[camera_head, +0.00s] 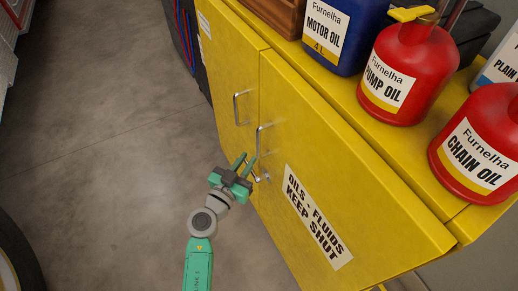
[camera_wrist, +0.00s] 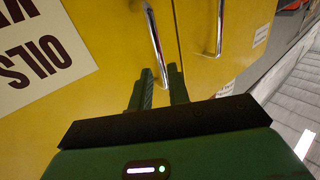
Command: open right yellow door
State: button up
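The right yellow door (camera_head: 335,170) carries the white "OILS - FLUIDS KEEP SHUT" label and appears closed. Its upright metal bar handle (camera_head: 259,138) is near its left edge and also shows in the wrist view (camera_wrist: 155,40). My gripper (camera_head: 248,160) is just below and beside this handle, with its green fingers pointing toward the door. In the wrist view my gripper (camera_wrist: 160,74) has a narrow gap between the fingers. The handle's lower end appears between or just beyond them; contact cannot be told.
The left yellow door (camera_head: 224,75) has its own handle (camera_head: 238,107), close by. Blue motor oil (camera_head: 345,35), red pump oil (camera_head: 408,70) and red chain oil (camera_head: 480,145) stand on top. The concrete floor (camera_head: 110,150) is clear.

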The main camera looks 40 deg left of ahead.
jog(key=b, duration=0.1)
send_over(259, 157)
jog(key=shift+w+a, duration=0.25)
jog(key=shift+a, duration=0.05)
grip_shut()
